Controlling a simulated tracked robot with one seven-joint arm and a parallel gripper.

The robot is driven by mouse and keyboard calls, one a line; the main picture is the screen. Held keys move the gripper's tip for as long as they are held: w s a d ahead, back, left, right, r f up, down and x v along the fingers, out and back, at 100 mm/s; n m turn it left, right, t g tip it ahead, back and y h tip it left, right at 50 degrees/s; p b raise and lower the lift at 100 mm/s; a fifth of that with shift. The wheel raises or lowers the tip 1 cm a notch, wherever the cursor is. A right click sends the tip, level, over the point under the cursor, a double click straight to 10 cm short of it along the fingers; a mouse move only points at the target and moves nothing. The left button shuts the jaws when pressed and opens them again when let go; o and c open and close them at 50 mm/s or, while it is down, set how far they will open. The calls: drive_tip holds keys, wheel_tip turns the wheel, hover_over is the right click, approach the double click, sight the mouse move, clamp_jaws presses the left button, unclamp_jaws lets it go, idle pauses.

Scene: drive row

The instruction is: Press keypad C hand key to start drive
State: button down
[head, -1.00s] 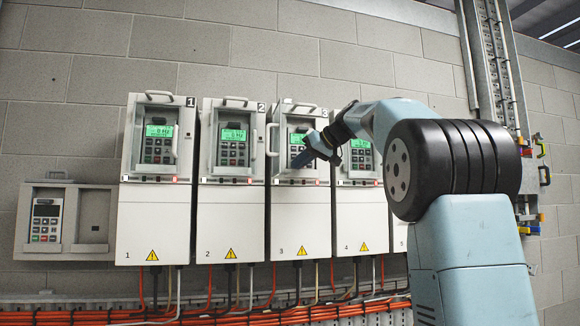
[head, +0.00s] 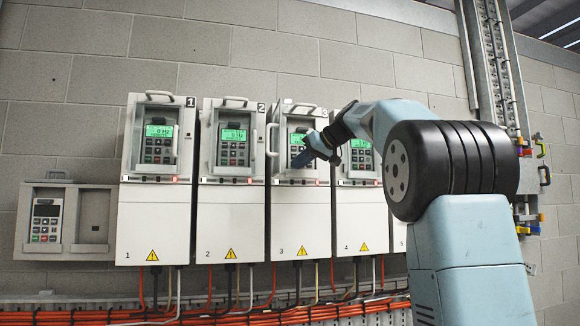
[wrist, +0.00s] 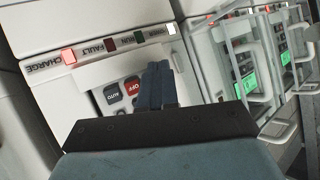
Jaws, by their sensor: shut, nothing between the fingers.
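My gripper (head: 297,162) is at the lower part of the keypad (head: 298,139) in the drive cabinet marked 3 (head: 300,215). That keypad has a lit green display, and my fingers partly cover its keys. In the wrist view, turned upside down, my shut, empty fingers (wrist: 158,78) lie over the keypad beside the red OFF key (wrist: 133,87). The AUTO key (wrist: 113,94) is on the far side of OFF. The key under my fingers is hidden, so I see no HAND label. No letter C is readable. I cannot tell if the fingertips touch a key.
Other drives with lit keypads flank it: 1 (head: 153,215), 2 (head: 231,218) and 4 (head: 361,218). A door handle (head: 272,140) juts out left of my gripper. A wall box (head: 92,240) with a dark-screened keypad (head: 46,221) hangs far left. Orange cables run below.

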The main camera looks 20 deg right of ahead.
drive_tip(key=shift+w, duration=0.3)
drive_tip(key=shift+w, duration=0.35)
idle(0.8)
drive_tip(key=shift+s, duration=0.85)
drive_tip(key=s, duration=0.5)
idle(0.5)
idle(1.0)
